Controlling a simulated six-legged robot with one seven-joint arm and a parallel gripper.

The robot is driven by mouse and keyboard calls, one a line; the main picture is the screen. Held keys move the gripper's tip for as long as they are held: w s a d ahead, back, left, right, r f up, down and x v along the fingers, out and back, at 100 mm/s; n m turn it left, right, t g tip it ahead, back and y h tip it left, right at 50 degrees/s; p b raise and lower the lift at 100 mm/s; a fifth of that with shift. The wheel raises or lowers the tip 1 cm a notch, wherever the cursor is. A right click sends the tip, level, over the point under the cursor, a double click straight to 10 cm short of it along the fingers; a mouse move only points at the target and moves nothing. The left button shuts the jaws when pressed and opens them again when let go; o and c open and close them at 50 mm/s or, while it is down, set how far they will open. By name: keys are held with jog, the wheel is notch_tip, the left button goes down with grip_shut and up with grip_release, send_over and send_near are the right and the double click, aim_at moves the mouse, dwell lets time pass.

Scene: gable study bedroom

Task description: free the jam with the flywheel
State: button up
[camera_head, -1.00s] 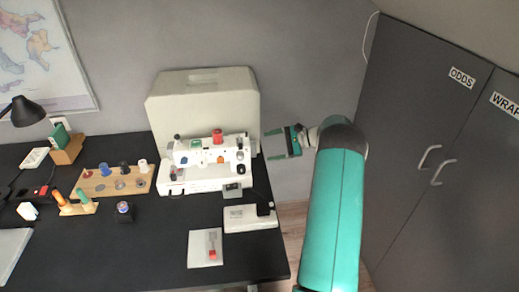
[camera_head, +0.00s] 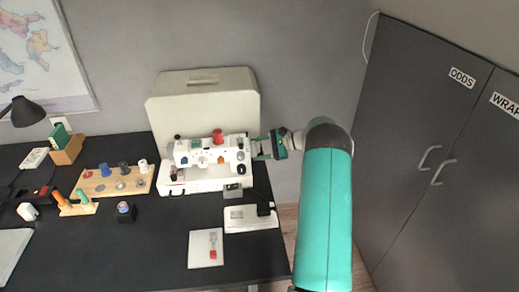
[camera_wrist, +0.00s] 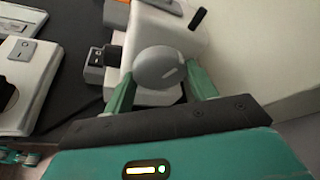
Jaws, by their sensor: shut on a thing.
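The white sewing machine (camera_head: 205,159) stands on the dark desk, with a red spool (camera_head: 218,136) on top. My gripper (camera_head: 266,147) is at the machine's right end. In the wrist view the round grey flywheel (camera_wrist: 158,68) sits between the two green fingers of my gripper (camera_wrist: 160,92), which are shut on it from both sides. The white machine body (camera_wrist: 165,32) lies just beyond the wheel. In the head view my gripper hides the wheel. The jam itself cannot be made out.
A foot pedal (camera_head: 250,218) and a white card with a red item (camera_head: 205,249) lie in front of the machine. A wooden spool board (camera_head: 113,181) is at left. A pale machine cover (camera_head: 203,96) stands behind. Grey cupboards (camera_head: 430,150) stand at right.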

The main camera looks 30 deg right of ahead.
jog(key=shift+s+n, duration=0.1)
jog(key=shift+n, duration=0.2)
jog(key=n+t+y, duration=0.1)
jog(key=n, duration=0.4)
jog(key=n+t+y, duration=0.1)
jog(key=n+t, duration=0.1)
jog(key=n, duration=0.3)
jog(key=n+t+y, duration=0.1)
jog(key=n+t, duration=0.1)
jog(key=n, duration=0.3)
jog(key=shift+d+f, duration=0.15)
jog(key=shift+f, duration=0.25)
dwell(0.5)
jog(key=o, duration=1)
jog(key=shift+s, duration=0.1)
